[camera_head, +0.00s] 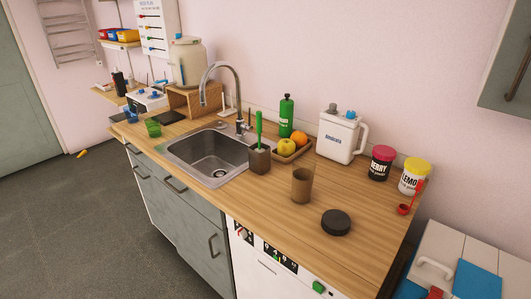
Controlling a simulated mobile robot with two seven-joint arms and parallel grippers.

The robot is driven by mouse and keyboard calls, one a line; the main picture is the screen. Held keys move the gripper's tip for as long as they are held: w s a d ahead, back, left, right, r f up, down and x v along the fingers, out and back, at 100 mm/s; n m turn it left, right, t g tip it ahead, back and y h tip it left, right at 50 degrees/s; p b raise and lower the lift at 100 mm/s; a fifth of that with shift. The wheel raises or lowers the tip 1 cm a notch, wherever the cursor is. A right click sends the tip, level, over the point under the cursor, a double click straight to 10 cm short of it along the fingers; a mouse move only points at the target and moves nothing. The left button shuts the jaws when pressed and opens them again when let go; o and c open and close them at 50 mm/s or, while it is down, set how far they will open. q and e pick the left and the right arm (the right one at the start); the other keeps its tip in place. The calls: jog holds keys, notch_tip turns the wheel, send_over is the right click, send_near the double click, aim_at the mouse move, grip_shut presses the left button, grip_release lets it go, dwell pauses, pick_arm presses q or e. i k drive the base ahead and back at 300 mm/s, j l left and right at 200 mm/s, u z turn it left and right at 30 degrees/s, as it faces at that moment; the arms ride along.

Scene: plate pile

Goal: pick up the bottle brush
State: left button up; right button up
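A green upright handle (259,127), which looks like the bottle brush, stands in a brown cup-like holder (259,161) on the wooden counter (335,181). The holder is at the right front edge of the sink. The lower part of the brush is hidden inside the holder, so I cannot see its bristles. Neither my left nor my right gripper is in view.
Behind the holder are a fruit tray (306,152) and a green bottle (286,116). A brown cup (302,185) and black disc (336,222) stand to its right. The sink (211,151) and faucet (238,85) are left. Counter between cup and tubs is clear.

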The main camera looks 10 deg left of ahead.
aim_at(258, 114)
jog(key=i+j+z, duration=0.3)
jog(key=j, duration=0.65)
jog(key=i+j+z, duration=0.15)
jog(key=j+z, duration=0.2)
jog(key=j, duration=0.6)
jog(key=j+z, duration=0.3)
jog(key=j, duration=0.75)
